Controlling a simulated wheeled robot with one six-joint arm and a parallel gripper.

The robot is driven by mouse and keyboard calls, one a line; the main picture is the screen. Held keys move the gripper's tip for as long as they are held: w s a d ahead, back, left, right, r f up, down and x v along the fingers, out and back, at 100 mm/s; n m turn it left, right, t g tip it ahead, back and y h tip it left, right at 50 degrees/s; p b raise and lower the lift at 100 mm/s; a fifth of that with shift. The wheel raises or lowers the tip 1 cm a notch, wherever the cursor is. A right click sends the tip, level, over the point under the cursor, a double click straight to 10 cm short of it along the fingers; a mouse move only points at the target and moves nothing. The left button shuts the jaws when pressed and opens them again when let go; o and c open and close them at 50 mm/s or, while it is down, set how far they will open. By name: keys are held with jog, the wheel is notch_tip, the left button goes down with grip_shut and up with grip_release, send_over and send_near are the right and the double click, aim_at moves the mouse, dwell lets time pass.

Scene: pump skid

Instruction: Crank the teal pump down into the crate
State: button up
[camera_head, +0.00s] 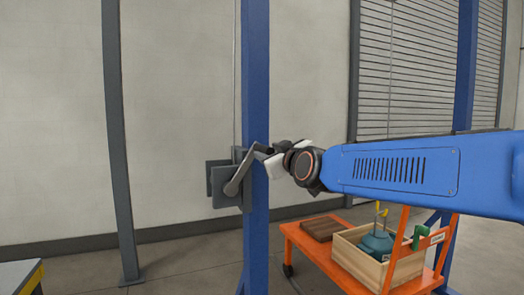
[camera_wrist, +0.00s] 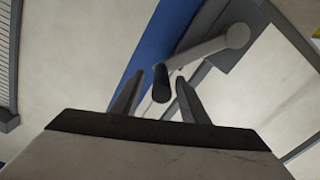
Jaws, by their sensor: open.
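The crank (camera_head: 238,180) is a grey arm on the winch (camera_head: 222,184), fixed to a blue post. Its dark handle (camera_wrist: 161,83) points toward the wrist camera. My gripper (camera_head: 272,154) is at the handle end of the crank. In the wrist view my gripper (camera_wrist: 158,92) is open, with the handle between its two fingers and a gap showing on each side. The teal pump (camera_head: 377,245) shows inside the wooden crate (camera_head: 357,262), under a yellow hook (camera_head: 381,211). The crate's front wall hides its lower part, so I cannot tell whether it touches the bottom.
The crate stands on an orange cart (camera_head: 312,252), beside a brown slab (camera_head: 324,228). A green part (camera_head: 418,236) is at the cart's right end. Blue posts (camera_head: 256,80) stand at centre and right. A yellow-edged table (camera_head: 22,277) is at lower left. The floor between is clear.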

jog(key=x, duration=0.5)
jog(key=shift+w+a, duration=0.15)
jog(key=shift+w, duration=0.15)
jog(key=shift+r, duration=0.1)
grip_shut()
